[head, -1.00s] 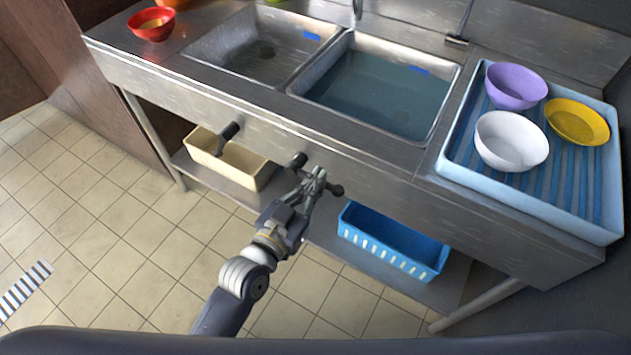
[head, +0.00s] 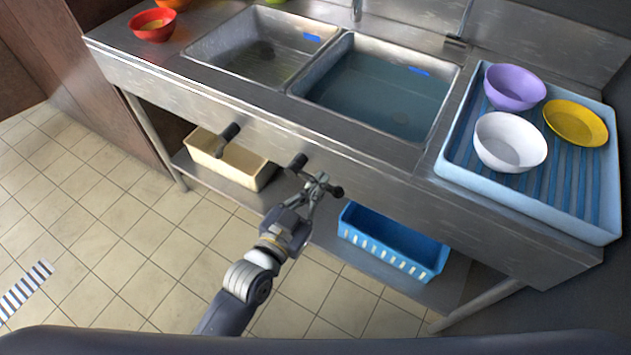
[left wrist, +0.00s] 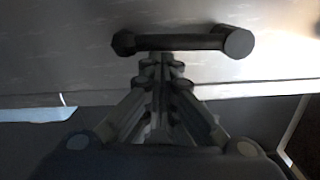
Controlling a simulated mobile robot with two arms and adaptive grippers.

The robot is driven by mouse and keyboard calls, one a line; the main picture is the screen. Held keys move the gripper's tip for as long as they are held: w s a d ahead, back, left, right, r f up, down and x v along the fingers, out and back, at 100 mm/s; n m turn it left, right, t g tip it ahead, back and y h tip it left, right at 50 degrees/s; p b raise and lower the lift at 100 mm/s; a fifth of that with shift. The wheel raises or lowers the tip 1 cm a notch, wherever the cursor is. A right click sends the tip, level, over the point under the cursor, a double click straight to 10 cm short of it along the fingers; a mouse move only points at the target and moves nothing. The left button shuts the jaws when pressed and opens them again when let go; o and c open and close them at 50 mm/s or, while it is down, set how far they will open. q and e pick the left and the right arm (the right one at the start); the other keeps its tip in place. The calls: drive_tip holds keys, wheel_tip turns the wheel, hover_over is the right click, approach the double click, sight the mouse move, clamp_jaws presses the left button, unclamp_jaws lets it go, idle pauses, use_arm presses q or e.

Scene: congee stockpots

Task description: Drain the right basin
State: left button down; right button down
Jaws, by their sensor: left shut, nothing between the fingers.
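The right basin (head: 375,92) holds blue-grey water, and its floor shows only dimly. Below it on the front panel is a dark bar-shaped handle (head: 337,191), partly hidden behind my left gripper in the head view. My left gripper (head: 320,180) is shut and empty, right at this handle. In the left wrist view the handle (left wrist: 205,42) lies level across the top, with a round end at right. The closed fingertips (left wrist: 160,58) are just under the bar, left of its middle; I cannot tell whether they touch. My right gripper is not in view.
The left basin (head: 262,50) has its own dark handle (head: 229,132). A blue drying tray (head: 590,215) at right bears purple, white and yellow dishes. A cream bin (head: 225,165) and a blue basket (head: 390,245) sit on the lower shelf. The tiled floor at left is clear.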

use_arm(q)
wheel_tip(320, 180, down, 8)
drive_tip(key=a+m, duration=0.1)
drive_tip(key=m, duration=0.9)
drive_tip(key=shift+w+m+t+y+b, duration=0.3)
drive_tip(key=shift+w+t+b, duration=0.05)
drive_tip(key=shift+t+b, duration=0.1)
drive_tip(key=v, duration=1.2)
drive_tip(key=shift+a, duration=0.1)
idle(0.5)
